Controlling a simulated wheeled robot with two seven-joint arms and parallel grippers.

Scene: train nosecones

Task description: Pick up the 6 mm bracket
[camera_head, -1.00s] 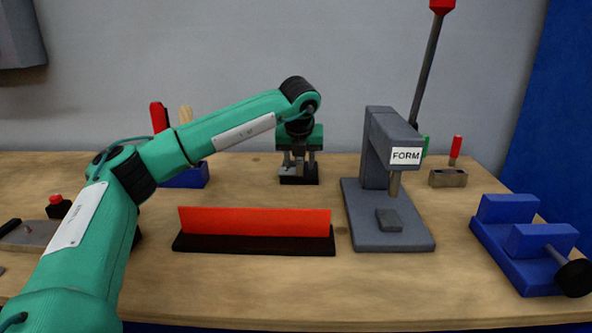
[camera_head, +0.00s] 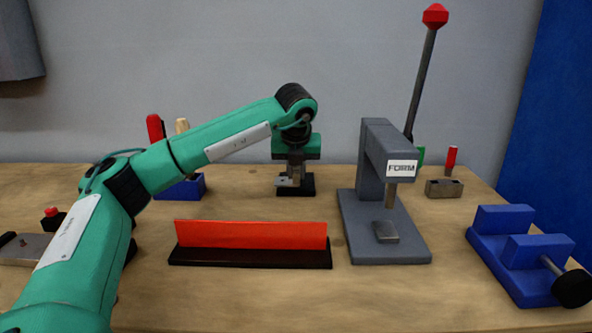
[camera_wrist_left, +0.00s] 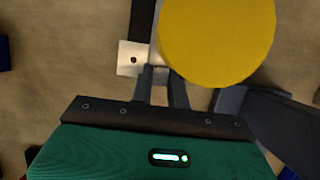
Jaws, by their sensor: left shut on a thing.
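The bracket is a small pale metal piece with a dark hole. In the left wrist view its plate (camera_wrist_left: 133,58) shows just left of the fingertips, and in the head view it shows as a light bit (camera_head: 284,182) at the fingers. My left gripper (camera_head: 294,178) points down over a small black block (camera_head: 306,188) at the back middle of the bench. In the wrist view its two fingers (camera_wrist_left: 160,78) are close together, shut on the bracket. Part of the bracket is hidden by the fingers. I cannot tell whether it touches the block. My right gripper is not in view.
A grey FORM press (camera_head: 372,205) with a red-knobbed lever stands to the right. A red-and-black long fixture (camera_head: 250,235) lies in front. A blue vise (camera_head: 515,250) is at far right. A large yellow disc (camera_wrist_left: 215,38) is close in the wrist view.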

